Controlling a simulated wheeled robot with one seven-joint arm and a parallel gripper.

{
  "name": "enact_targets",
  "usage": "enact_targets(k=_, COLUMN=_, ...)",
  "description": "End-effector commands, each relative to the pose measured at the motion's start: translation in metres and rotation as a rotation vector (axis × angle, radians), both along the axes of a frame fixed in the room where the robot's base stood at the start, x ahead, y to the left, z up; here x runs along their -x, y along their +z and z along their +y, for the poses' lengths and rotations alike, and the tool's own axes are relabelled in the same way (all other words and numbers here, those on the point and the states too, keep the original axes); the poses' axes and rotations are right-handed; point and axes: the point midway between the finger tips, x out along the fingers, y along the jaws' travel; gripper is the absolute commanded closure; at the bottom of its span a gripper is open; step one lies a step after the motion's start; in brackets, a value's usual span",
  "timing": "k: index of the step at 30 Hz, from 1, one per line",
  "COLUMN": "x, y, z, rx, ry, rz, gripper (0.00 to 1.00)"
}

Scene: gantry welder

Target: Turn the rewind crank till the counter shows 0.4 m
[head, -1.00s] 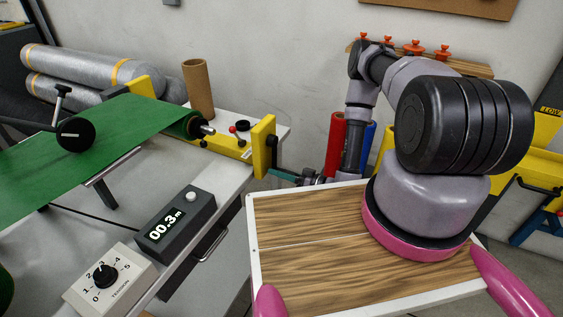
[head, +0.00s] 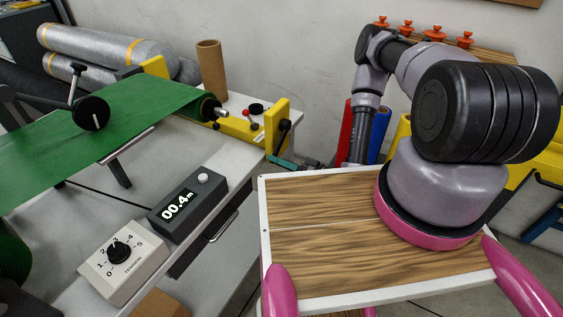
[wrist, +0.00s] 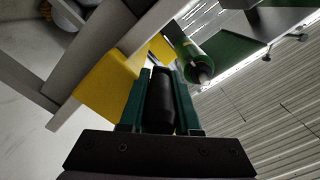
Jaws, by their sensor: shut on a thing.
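The counter (head: 187,205) is a dark box with a white button, and its display reads 00.4 m in the head view. The rewind crank's black arm (head: 283,134) shows at the yellow end bracket (head: 270,120) of the roller. My gripper (head: 279,161) is at the crank, just below the bracket, small in the head view. In the wrist view my gripper (wrist: 161,75) has its teal fingers shut on the black crank handle (wrist: 160,103). The green web (head: 130,108) runs to the roller, whose end also shows in the wrist view (wrist: 195,65).
A tension dial box (head: 123,262) stands in front of the counter. A cardboard tube (head: 211,70) stands behind the roller. Silver rolls (head: 105,48) lie at the back left. Red and blue rolls stand behind my arm. Bare floor shows between bench and my tray.

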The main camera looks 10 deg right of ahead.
Motion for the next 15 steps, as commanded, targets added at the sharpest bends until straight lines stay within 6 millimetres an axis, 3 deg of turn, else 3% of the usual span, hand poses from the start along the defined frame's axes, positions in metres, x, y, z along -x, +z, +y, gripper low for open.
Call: enact_targets(k=15, x=0.0071, y=0.0132, z=0.0068, rx=-0.005, ry=0.008, rz=-0.005, gripper=1.0)
